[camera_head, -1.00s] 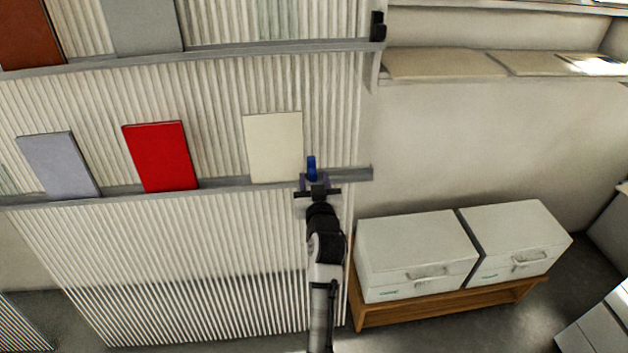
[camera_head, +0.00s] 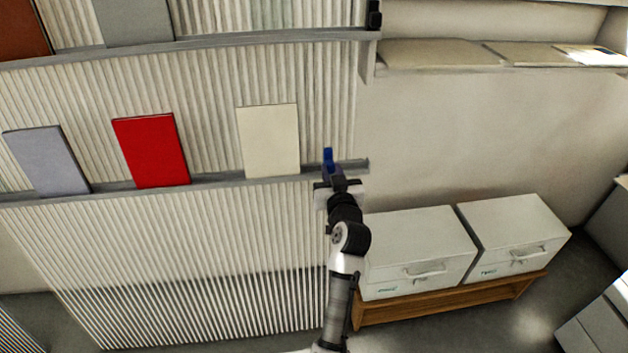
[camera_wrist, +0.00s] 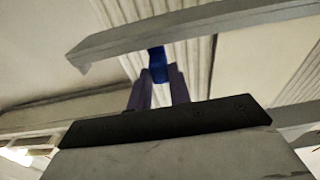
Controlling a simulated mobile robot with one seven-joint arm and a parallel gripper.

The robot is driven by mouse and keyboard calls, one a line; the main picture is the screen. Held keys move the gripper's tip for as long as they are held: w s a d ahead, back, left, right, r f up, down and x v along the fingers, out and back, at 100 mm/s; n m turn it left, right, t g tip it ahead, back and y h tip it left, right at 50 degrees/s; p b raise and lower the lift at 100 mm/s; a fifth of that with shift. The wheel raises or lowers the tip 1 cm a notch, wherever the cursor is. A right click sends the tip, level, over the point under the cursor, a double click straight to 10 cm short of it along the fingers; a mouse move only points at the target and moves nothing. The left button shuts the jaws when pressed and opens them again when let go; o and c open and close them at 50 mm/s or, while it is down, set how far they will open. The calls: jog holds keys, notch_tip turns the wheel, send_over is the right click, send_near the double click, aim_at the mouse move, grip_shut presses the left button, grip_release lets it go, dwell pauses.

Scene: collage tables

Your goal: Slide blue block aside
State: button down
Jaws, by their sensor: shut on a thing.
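The small blue block (camera_head: 328,157) is at the right end of the lower grey ledge (camera_head: 225,181). My gripper (camera_head: 331,172) reaches up to the ledge from below and is shut on the block. In the wrist view the blue block (camera_wrist: 158,64) shows between the two purple-grey fingers, with the ledge (camera_wrist: 200,37) running above and behind it. The fingers hide its lower part, and I cannot tell whether it touches the ledge.
A cream panel (camera_head: 268,140), a red panel (camera_head: 151,150) and a lavender panel (camera_head: 47,160) lean on the ledge to the left. White boxes (camera_head: 415,250) stand on a wooden bench (camera_head: 440,303) to the right. The wall right of the ledge's end is bare.

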jog(key=d+b, duration=0.1)
jog(key=d, duration=0.1)
jog(key=w+d+b, duration=0.1)
jog(key=d, duration=0.2)
jog(key=w+d+b, duration=0.1)
jog(key=d, duration=0.2)
jog(key=shift+d+f+b, duration=0.1)
jog(key=shift+d+b, duration=0.1)
jog(key=shift+b, duration=0.1)
jog(key=shift+w+d, duration=0.1)
jog(key=shift+d, duration=0.4)
jog(key=shift+r, duration=0.2)
jog(key=c, duration=1.3)
grip_release()
jog(key=shift+d+f, duration=0.1)
jog(key=shift+d, duration=0.05)
